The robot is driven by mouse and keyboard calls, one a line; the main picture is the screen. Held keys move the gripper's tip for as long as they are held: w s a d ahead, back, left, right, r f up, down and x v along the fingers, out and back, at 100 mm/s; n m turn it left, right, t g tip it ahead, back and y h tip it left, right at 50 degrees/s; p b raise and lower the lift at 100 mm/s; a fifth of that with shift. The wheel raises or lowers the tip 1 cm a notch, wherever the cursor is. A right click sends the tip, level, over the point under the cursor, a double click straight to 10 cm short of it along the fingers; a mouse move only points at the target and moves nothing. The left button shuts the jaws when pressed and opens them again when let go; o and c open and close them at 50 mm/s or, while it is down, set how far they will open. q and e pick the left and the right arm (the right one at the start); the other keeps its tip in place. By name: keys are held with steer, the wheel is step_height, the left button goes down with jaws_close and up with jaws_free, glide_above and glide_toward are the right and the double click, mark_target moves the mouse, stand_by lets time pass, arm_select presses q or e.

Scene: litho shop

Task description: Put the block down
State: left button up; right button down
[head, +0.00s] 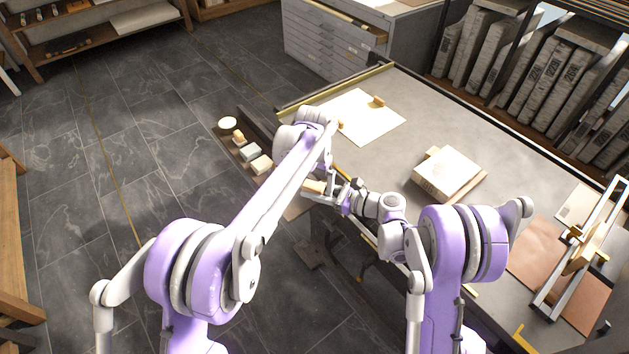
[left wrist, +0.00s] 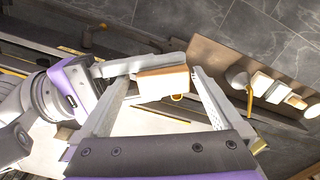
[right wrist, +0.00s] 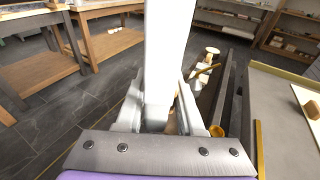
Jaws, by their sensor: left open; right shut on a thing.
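A small tan wooden block (head: 313,187) is up at the left edge of the table. My right gripper (head: 326,192) is shut on it. In the left wrist view the block (left wrist: 163,84) sits at the end of the right gripper's finger, which comes in from the left. My left gripper (head: 322,172) is open, and its two fingers stand on either side of the block, apart from it as far as I can tell. In the right wrist view my left arm covers most of the space between the right fingers (right wrist: 160,105), so the block is mostly hidden.
The grey table (head: 420,130) has a cream sheet (head: 365,118) at its far end, a thick pale slab (head: 447,172) mid-table and a metal frame (head: 580,245) at the right. A narrow shelf (head: 228,140) with several small items runs along its left side. Bare table lies between sheet and slab.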

arm_select(q)
steer(key=shift+c, duration=0.3)
steer(key=shift+d, duration=0.1)
steer(key=c, duration=1.2)
arm_select(e)
steer(key=shift+c, duration=2.2)
jaws_free()
